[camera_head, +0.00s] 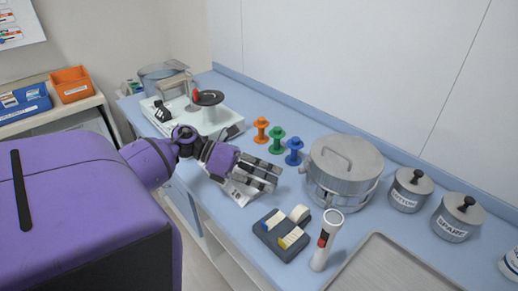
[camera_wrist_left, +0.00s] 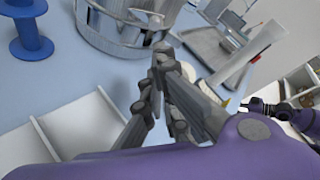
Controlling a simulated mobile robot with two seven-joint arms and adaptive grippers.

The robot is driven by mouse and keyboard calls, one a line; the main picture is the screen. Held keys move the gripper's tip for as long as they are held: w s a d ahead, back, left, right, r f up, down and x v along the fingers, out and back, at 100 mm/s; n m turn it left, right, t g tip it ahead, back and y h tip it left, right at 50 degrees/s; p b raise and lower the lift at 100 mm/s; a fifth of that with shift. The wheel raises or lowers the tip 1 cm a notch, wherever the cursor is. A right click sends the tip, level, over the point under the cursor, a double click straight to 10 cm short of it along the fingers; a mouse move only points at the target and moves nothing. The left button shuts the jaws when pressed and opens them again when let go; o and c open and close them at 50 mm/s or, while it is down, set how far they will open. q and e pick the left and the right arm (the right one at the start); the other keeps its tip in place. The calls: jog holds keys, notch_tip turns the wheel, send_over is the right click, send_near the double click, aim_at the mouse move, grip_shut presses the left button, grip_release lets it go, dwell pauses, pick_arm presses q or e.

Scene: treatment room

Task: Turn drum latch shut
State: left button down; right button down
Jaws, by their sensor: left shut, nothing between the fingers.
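A large grey metal drum (camera_head: 343,172) with a lid and handle stands upright on the blue counter. A band runs around its lower side; I cannot clearly make out the latch. In the left wrist view the drum (camera_wrist_left: 112,32) shows at the top, its lower wall and band in sight. My left gripper (camera_head: 277,176) is shut and empty, to the left of the drum and apart from it. Its shut fingers (camera_wrist_left: 160,55) point toward the drum in the wrist view. A dark, purple-sleeved part of my other arm shows at that view's right edge; its fingers are unclear.
Orange (camera_head: 261,129), green (camera_head: 277,140) and blue (camera_head: 294,151) spools stand left of the drum. A dark block (camera_head: 268,240) with small items and a white tube (camera_head: 326,241) stand in front. A metal tray (camera_head: 385,268) lies front right. Lidded pots (camera_head: 409,192) stand right.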

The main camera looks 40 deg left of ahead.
aim_at(304, 168)
pick_arm(q)
jog(key=x, duration=0.4)
jog(key=shift+w+d+r+p, duration=0.1)
jog(key=shift+p, duration=0.25)
jog(key=shift+w+d+f, duration=0.2)
jog(key=shift+d+f, duration=0.1)
jog(key=shift+d, duration=0.1)
jog(key=shift+s+r, duration=0.1)
